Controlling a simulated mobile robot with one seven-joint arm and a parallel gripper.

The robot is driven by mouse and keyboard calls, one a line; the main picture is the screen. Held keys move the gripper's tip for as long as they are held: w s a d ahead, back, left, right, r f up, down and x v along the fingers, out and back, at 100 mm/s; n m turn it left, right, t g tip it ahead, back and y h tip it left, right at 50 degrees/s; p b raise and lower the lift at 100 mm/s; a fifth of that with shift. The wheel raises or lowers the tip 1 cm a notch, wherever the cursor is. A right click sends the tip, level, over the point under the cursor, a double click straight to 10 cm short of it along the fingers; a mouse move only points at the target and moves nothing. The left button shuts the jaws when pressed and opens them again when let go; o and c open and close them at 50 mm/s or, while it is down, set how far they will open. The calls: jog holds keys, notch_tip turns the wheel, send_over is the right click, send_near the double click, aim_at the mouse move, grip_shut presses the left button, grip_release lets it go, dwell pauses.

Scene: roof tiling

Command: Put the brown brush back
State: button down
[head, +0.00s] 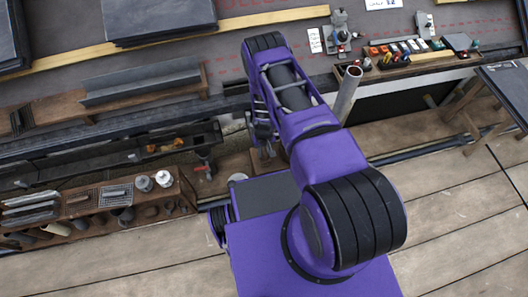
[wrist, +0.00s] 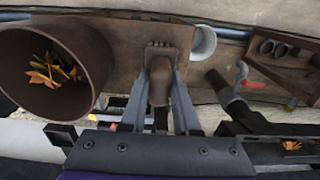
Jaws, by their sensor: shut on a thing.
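The brown brush (wrist: 160,85) is between my gripper's fingers (wrist: 161,100) in the wrist view. My gripper is shut on it. Its ridged end points to the top of the picture and lies over a brown board (wrist: 120,45); I cannot tell whether it touches the board. In the head view my gripper (head: 263,140) is partly hidden by my purple arm, and I cannot make out the brush there.
In the wrist view a brown bucket (wrist: 92,75) with orange leaves stands left of the brush. A pale cup (wrist: 203,42) stands close on its right. Farther right are a red-handled fitting (wrist: 240,75) and a wooden tray (wrist: 270,72) with dark round pieces.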

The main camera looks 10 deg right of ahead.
jog(key=shift+f+b, duration=0.2)
jog(key=shift+b, duration=0.1)
jog(key=c, duration=0.7)
grip_release()
jog(key=shift+r, duration=0.1)
jog(key=shift+o, duration=0.2)
jog(key=shift+r, duration=0.1)
notch_tip(320, 180, up, 12)
jog(key=p, duration=0.2)
jog(key=shift+r, duration=0.1)
